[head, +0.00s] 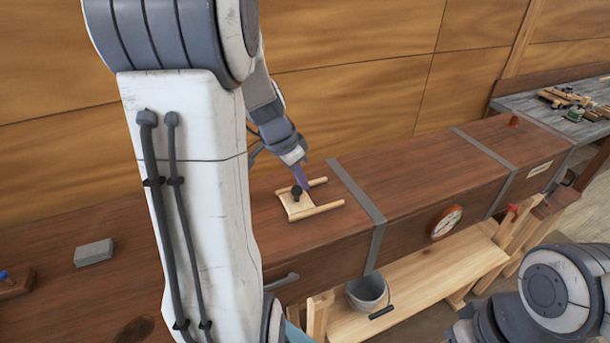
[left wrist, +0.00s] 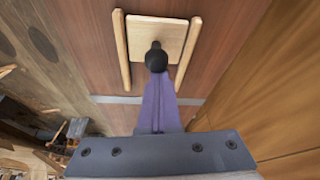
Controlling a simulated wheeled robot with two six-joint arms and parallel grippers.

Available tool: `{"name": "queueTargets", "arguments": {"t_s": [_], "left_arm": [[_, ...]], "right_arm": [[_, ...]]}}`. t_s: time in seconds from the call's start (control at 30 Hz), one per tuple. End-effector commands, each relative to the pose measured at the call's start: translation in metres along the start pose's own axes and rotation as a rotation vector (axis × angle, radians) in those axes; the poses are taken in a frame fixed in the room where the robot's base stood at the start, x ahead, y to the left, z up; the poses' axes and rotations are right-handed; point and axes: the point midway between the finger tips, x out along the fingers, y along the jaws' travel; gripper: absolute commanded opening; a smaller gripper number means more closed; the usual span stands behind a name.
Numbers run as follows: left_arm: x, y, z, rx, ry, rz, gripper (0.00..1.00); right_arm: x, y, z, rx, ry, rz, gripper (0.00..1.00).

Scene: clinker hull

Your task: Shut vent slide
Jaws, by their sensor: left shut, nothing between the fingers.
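The vent slide is a pale wooden plate (head: 294,208) with a black knob (head: 296,191), between two wooden rails (head: 318,211) on the lid of a long brown wooden box (head: 400,172). In the head view the plate sits at the left end of the rails; bare lid shows to its right. In the left wrist view the plate (left wrist: 172,36) is at the far end of the rails. My left gripper (head: 301,183) is shut and empty, its purple fingers right at the knob (left wrist: 156,58); I cannot tell whether they touch. No vent opening is visible. My right gripper is out of view.
A grey block (head: 94,252) lies on the box at left. Grey metal bands (head: 357,193) cross the box. A round gauge (head: 447,221) is on its front, and a bucket (head: 367,292) stands below. A wooden wall (head: 350,95) rises close behind.

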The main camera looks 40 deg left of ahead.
Motion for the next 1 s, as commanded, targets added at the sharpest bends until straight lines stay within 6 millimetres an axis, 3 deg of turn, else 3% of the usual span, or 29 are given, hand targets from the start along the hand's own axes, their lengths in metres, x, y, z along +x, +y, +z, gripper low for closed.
{"name": "queueTargets", "arguments": {"t_s": [0.43, 0.67, 1.0], "left_arm": [[-0.001, 0.001, -0.002, 0.002, -0.002, 0.003, 0.00], [0.001, 0.005, -0.030, 0.006, 0.000, 0.003, 0.00], [-0.070, 0.002, -0.029, -0.002, 0.004, -0.005, 0.00]], "right_arm": [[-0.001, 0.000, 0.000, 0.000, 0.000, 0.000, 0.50], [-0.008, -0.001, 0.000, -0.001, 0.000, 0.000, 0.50], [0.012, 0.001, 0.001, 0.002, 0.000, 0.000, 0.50]]}}
